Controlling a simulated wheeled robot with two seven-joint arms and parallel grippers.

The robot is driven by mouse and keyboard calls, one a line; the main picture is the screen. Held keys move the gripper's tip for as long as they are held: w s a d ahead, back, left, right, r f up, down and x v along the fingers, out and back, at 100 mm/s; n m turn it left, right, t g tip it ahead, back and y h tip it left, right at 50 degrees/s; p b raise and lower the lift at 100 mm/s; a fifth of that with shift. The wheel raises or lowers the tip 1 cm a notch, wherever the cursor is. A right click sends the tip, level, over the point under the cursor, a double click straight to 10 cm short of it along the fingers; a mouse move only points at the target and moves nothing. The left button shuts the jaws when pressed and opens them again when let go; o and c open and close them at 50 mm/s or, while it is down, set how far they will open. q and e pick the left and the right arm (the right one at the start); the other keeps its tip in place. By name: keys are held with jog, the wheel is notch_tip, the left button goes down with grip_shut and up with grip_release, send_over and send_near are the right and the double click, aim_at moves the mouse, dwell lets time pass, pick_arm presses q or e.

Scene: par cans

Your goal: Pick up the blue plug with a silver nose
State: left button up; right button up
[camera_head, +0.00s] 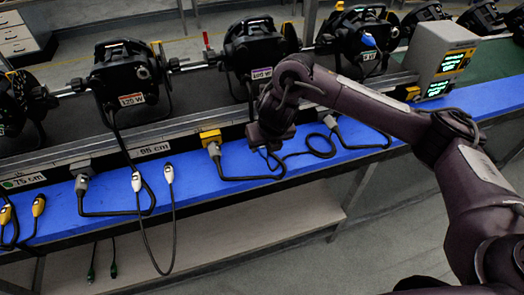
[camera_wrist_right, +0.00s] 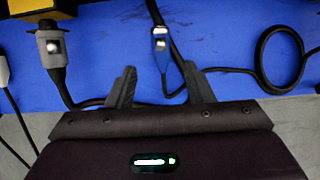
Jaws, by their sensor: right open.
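In the right wrist view, a blue plug (camera_wrist_right: 159,48) with a pale, silvery end lies on the blue bench surface (camera_wrist_right: 105,30), with dark cable running past it. My right gripper (camera_wrist_right: 158,78) is open, its two dark fingers spread on either side of the line to the plug. The plug is beyond the fingertips and not between them. In the head view, my right gripper (camera_head: 270,138) is low over the blue bench strip (camera_head: 240,187) and covers the plug there. My left gripper is not in view.
A grey connector (camera_head: 214,151) stands left of my right gripper. Black lamps (camera_head: 126,75) stand in a row behind. Looped cables lie to the right. A grey meter box (camera_head: 438,62) stands at the back right.

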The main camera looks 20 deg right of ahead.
aim_at(264, 151)
jog(key=x, duration=0.5)
jog(key=shift+d+p, duration=0.15)
jog(key=shift+p, duration=0.2)
jog(key=shift+c, duration=0.5)
grip_shut()
